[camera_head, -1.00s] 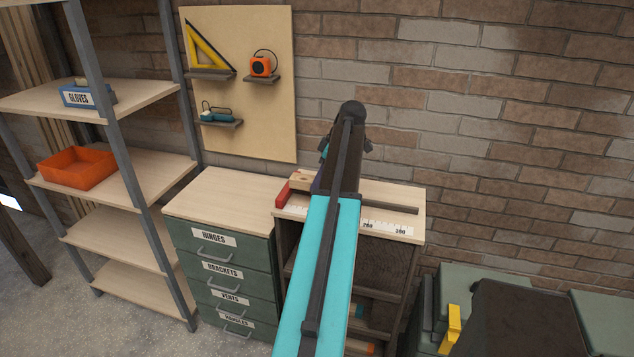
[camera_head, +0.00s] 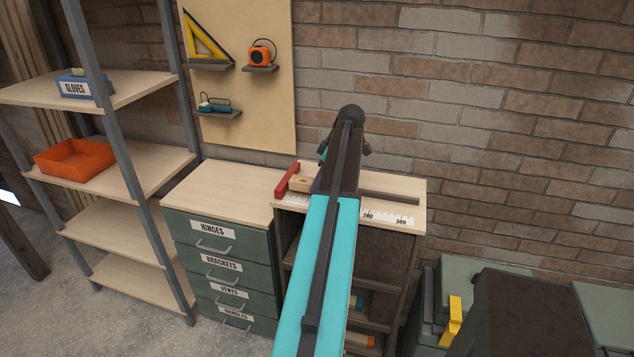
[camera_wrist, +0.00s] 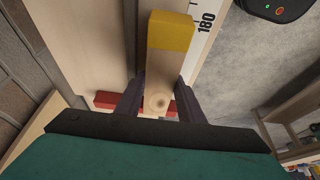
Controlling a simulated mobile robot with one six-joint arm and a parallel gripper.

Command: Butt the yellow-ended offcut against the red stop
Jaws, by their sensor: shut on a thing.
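The wooden offcut with a yellow end (camera_wrist: 170,33) lies under my gripper in the wrist view, its yellow end pointing away from the red stop. The red stop (camera_wrist: 104,100) shows on both sides of the fingers. In the head view the red stop (camera_head: 288,181) is at the left of the bench, with the offcut's plain wooden end (camera_head: 302,184) close beside its right side. Whether they touch is unclear. My arm hides the yellow end there.
A white ruler (camera_head: 388,218) runs along the bench's front edge, and a dark bar (camera_head: 390,198) lies behind it. A green drawer cabinet (camera_head: 222,265) stands left of the bench, its top clear. A shelf rack (camera_head: 130,165) is further left; the brick wall is behind.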

